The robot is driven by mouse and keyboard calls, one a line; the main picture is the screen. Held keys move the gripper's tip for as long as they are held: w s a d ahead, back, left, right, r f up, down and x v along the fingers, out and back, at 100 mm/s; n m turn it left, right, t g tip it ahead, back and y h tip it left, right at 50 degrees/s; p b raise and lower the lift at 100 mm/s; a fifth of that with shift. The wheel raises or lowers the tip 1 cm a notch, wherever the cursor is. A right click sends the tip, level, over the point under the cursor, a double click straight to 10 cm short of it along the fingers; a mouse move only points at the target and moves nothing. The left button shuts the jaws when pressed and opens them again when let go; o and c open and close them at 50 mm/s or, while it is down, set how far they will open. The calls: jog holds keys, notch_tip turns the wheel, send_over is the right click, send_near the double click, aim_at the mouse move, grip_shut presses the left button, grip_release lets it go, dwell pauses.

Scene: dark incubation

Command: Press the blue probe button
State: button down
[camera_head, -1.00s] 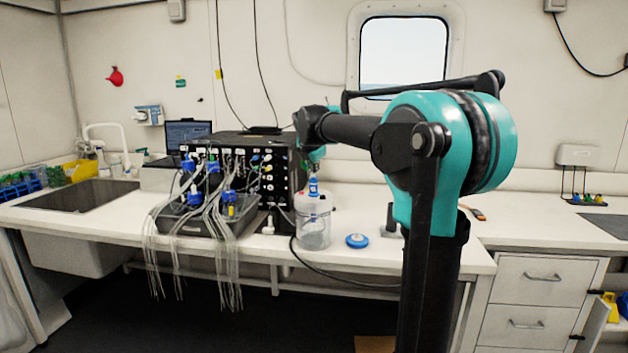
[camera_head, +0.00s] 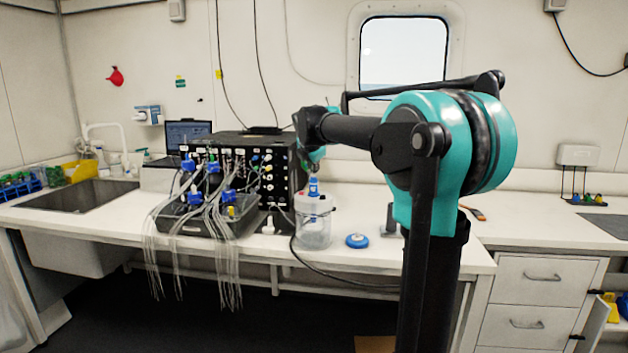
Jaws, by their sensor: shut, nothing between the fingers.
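The blue probe (camera_head: 313,187) stands upright in the white lid of a clear jar (camera_head: 314,232) on the bench, right of the black instrument box. Its button is too small to make out. My gripper (camera_head: 314,168) is small and partly hidden behind my own forearm. It points down just above the top of the blue probe, with its fingers shut and nothing held. I cannot tell whether the fingertips touch the probe.
The black instrument box (camera_head: 280,182) with blue connectors and hanging clear tubes stands close left of the jar. A blue round cap (camera_head: 357,241) lies to the right of the jar. A dark cable runs along the bench's front edge. The bench further right is mostly clear.

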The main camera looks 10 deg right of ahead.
aim_at(314, 178)
jog(key=shift+f, duration=0.4)
jog(key=shift+f, duration=0.25)
dwell(0.4)
jog(key=shift+r, duration=0.7)
jog(key=shift+r, duration=3)
